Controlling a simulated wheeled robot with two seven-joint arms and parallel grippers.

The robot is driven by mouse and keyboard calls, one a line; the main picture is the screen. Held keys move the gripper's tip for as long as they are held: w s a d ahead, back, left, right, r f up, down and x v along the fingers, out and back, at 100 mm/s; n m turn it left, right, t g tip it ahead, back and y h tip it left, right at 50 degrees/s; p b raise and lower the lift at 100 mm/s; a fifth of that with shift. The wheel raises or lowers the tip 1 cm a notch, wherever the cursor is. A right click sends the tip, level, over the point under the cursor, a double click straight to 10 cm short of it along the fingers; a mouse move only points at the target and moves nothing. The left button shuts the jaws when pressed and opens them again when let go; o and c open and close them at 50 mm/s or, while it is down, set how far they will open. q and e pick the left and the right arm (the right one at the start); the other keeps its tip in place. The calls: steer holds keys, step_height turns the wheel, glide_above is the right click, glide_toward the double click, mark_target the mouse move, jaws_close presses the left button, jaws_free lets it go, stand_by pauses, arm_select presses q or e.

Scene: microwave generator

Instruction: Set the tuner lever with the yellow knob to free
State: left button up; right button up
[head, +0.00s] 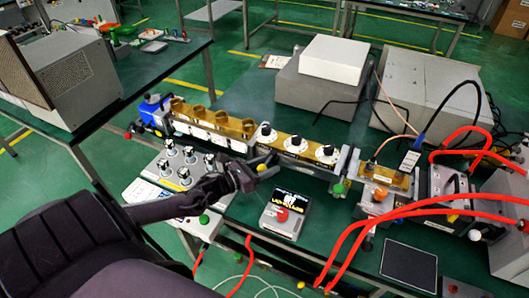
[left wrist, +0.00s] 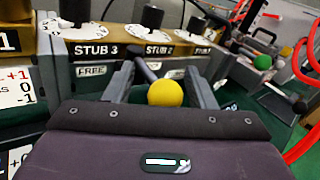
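The tuner (head: 298,148) is a brass-topped bar with several black-and-white dials. In the left wrist view its front face (left wrist: 150,48) reads STUB 3 and STUB 2. A white FREE label (left wrist: 92,70) sits below STUB 3, and a second label (left wrist: 175,74), too blurred to read, is further right. The yellow knob (left wrist: 164,93) is on a dark lever shaft (left wrist: 144,68) that lies between these labels. My left gripper (head: 262,164) is at the tuner's front. Its two fingers (left wrist: 161,88) are open on either side of the knob, with visible gaps. My right gripper is not in view.
A box with several knobs (head: 178,165) stands left of my gripper. A black-topped box with a red button (head: 282,213) stands in front of the tuner. Red cables (head: 400,212) cross at the right.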

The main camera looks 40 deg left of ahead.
arm_select(q)
steer(key=shift+a, duration=0.4)
steer(key=v, duration=0.7)
steer(key=shift+s+b, duration=0.4)
